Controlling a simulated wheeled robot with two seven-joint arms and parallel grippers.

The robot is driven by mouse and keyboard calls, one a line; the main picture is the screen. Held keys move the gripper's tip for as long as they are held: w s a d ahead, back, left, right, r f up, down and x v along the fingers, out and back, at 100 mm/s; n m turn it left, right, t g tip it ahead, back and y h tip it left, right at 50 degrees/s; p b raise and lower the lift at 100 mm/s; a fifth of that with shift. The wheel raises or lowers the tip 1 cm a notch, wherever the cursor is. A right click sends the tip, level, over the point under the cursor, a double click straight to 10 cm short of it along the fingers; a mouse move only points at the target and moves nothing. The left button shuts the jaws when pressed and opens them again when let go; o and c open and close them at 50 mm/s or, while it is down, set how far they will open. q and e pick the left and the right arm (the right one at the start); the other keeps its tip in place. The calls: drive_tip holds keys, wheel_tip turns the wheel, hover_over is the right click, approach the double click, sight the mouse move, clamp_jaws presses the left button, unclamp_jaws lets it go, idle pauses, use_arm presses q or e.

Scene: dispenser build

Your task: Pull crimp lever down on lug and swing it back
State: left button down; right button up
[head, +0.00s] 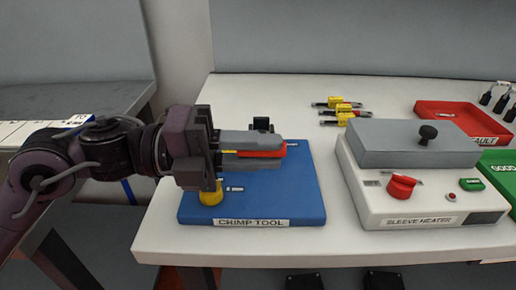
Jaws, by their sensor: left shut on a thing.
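The crimp tool has a blue base (272,203) with a "CRIMP TOOL" label at its front edge, standing on the white table. My left gripper (283,150) reaches in from the left over this base. Its grey fingers are shut on the red crimp lever (262,153), which shows as a red strip lying about level between them. A yellow piece (211,194) sits at the base's front left, with a small metal piece (234,189) beside it. My gripper hides much of the tool, and I cannot tell where the lug is. My right gripper is not in view.
A sleeve heater (420,205) with a grey lid and red knob stands right of the tool. Several yellow-marked pieces (342,108) lie behind. A red tray (440,112) and a green tray (497,163) are at the right. The table's front edge is clear.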

use_arm(q)
drive_tip(key=shift+w+r, duration=0.1)
drive_tip(key=c, duration=1.3)
unclamp_jaws()
drive_tip(key=a, duration=0.3)
drive_tip(key=a+b, duration=0.1)
drive_tip(key=a, duration=0.3)
drive_tip(key=shift+f, duration=0.2)
drive_tip(key=shift+a, duration=0.3)
drive_tip(key=shift+a+r, duration=0.1)
drive_tip(key=shift+a, duration=0.05)
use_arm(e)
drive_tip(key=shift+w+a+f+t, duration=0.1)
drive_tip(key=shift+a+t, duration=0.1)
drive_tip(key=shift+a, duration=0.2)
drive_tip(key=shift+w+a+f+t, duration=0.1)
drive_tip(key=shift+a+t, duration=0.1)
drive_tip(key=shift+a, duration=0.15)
